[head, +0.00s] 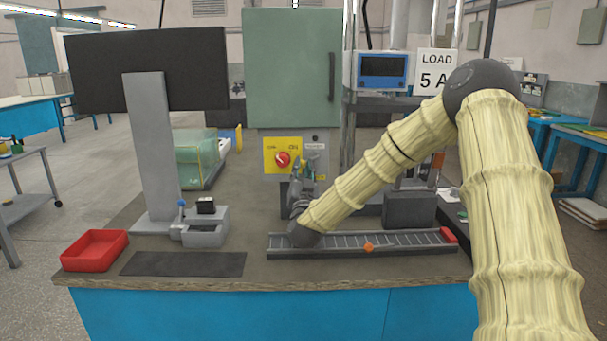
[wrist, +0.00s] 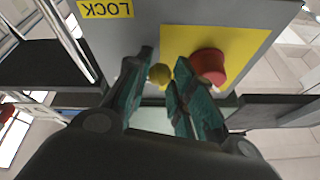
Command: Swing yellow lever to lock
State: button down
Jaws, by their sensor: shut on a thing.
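The yellow lever shows in the wrist view as a round yellow knob (wrist: 160,74) between my fingertips, in front of a grey panel. My gripper (wrist: 162,80) has teal finger pads and is shut on this knob. The lever's shaft is hidden. A yellow label reading LOCK (wrist: 106,9) shows upside down at the upper left of the wrist view. In the head view my gripper (head: 308,172) is at the grey box under the green cabinet, and I cannot make out the lever there.
A red rotary knob (head: 282,159) on a yellow plate (head: 269,146) sits just left of my gripper in the head view; it is close to one finger in the wrist view (wrist: 209,66). A slotted rail (head: 345,243) lies below my arm. A red tray (head: 95,250) stands at left.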

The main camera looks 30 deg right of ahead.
jog(key=shift+r, duration=0.2)
jog(key=c, duration=1.2)
grip_release()
jog(key=shift+d, duration=0.1)
jog(key=shift+f, duration=0.1)
jog(key=v, duration=1.2)
jog(key=shift+w, duration=0.1)
